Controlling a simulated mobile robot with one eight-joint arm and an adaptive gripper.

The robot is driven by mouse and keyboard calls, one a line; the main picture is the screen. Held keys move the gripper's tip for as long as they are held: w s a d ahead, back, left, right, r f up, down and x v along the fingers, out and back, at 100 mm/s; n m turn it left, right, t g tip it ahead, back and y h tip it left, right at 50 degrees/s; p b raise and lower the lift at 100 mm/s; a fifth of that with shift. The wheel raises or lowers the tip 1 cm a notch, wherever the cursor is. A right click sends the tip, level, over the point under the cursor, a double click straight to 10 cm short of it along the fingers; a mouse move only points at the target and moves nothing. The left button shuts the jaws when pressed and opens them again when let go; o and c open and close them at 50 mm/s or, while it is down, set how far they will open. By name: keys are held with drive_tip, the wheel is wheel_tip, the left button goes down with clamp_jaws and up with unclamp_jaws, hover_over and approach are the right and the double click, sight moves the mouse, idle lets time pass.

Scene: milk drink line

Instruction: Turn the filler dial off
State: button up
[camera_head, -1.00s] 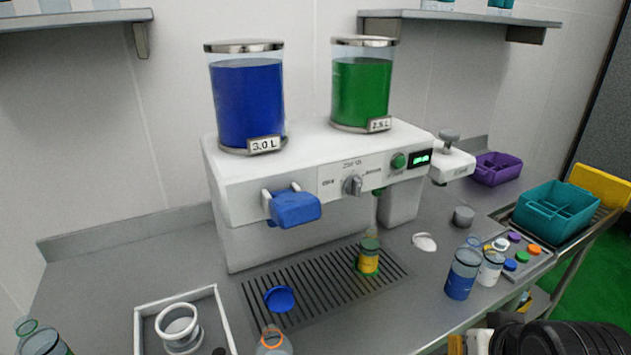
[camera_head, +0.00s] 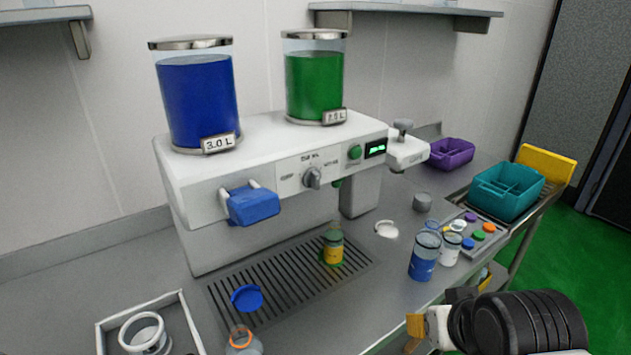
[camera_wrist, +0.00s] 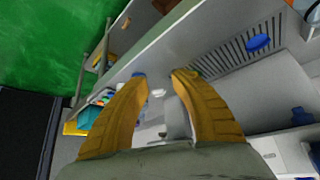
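The filler dial (camera_head: 312,177) is a grey knob on the white front panel of the filler machine (camera_head: 205,210), between two small printed labels too blurred to read. My gripper (camera_head: 414,330) is low at the right in the head view, in front of the counter and well away from the dial. In the wrist view my gripper's two yellow fingers (camera_wrist: 160,80) are spread apart with nothing held between them. The dial cannot be made out in the wrist view. A bottle with yellow-green liquid (camera_head: 333,247) stands on the drip grate below the machine.
A blue handle block (camera_head: 252,204) juts out left of the dial. A green button (camera_head: 354,152) and a lit display (camera_head: 376,148) are to its right. A blue-filled bottle (camera_head: 424,258), a white one (camera_head: 450,247) and a teal crate (camera_head: 508,187) stand at the right.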

sight(318, 179)
drive_tip(key=w+r+t+b, duration=0.1)
drive_tip(key=w+r+t, duration=0.2)
drive_tip(key=w, duration=0.4)
drive_tip(key=w+r+m+t+b, duration=0.1)
drive_tip(key=w+r+t, duration=0.25)
drive_tip(key=w, duration=0.35)
drive_tip(key=w+r+t+b, duration=0.1)
drive_tip(key=w+r+t, duration=0.25)
drive_tip(key=w, duration=0.35)
drive_tip(key=s+a+f+n+t+y, duration=0.1)
drive_tip(key=s+a+f+n+y, duration=0.15)
drive_tip(key=a+n+y, duration=0.8)
drive_tip(key=w+a+r+m, duration=0.1)
drive_tip(key=w+a, duration=0.1)
drive_tip(key=w+a+r+y, duration=0.1)
drive_tip(key=w+a+r, duration=0.1)
drive_tip(key=w+a, duration=0.1)
drive_tip(key=w+a+r+m+y, duration=0.1)
drive_tip(key=w+a, duration=0.1)
drive_tip(key=w, duration=0.1)
drive_tip(key=shift+a+r+m+t+p, duration=0.3)
drive_tip(key=shift+m+p, duration=0.05)
drive_tip(key=shift+p, duration=0.05)
drive_tip(key=shift+c, duration=0.5)
clamp_jaws()
